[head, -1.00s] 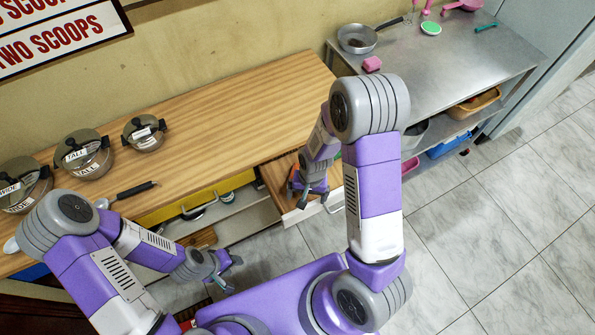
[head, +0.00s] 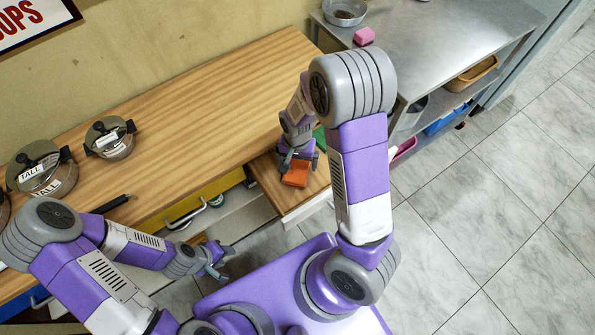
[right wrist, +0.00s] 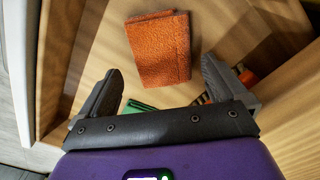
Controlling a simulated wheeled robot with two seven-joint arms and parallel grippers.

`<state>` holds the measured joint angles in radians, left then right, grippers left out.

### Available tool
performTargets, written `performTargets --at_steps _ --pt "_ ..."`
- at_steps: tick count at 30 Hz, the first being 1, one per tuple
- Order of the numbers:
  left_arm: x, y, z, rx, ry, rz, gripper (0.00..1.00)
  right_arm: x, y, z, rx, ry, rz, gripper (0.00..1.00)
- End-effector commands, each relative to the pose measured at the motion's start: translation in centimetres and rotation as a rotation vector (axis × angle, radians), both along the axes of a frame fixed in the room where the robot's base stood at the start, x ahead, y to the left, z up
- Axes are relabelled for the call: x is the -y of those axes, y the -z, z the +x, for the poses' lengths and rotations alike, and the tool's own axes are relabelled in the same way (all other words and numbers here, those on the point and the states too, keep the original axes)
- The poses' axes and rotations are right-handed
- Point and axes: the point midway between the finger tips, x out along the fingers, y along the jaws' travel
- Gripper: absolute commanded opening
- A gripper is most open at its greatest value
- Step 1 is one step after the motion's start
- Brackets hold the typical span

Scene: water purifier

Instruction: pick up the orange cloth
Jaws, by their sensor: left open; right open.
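The orange cloth (head: 295,174) lies folded in an open wooden drawer (head: 262,172). In the right wrist view the cloth (right wrist: 158,50) lies flat on the drawer floor, just beyond and between my fingertips. My right gripper (head: 297,160) is open and empty over the drawer, and it also shows in the right wrist view (right wrist: 160,82). The cloth appears apart from both fingers. My left gripper (head: 222,262) is open and empty, low in front of the counter, well left of the drawer.
A green item (right wrist: 137,106) lies in the drawer near my right gripper. The drawer's wooden walls stand close on both sides. Lidded pots (head: 110,138) stand on the wooden counter (head: 200,110), whose middle is clear. A steel table (head: 440,40) stands at right.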

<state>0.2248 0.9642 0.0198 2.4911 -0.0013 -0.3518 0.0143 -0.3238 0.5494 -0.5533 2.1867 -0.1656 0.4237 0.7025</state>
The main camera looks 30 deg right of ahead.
Motion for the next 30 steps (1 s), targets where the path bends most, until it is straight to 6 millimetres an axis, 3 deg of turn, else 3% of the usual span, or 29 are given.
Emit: performTargets --at_steps 7,15,27,30 --pt "0.0 2.1 0.0 0.000 0.000 0.000 0.43 0.2 4.0 -0.3 -0.003 0.000 -0.002 0.99" --pt "0.0 2.0 0.0 0.000 0.000 0.000 0.43 0.2 4.1 -0.2 0.000 -0.001 -0.001 0.97" --pt "0.0 2.0 0.0 0.000 0.000 0.000 0.43 0.2 4.1 -0.2 0.000 -0.001 -0.001 0.36" --pt "0.0 2.0 0.0 0.000 0.000 0.000 0.43 0.2 4.1 -0.2 0.000 -0.001 -0.001 0.34"
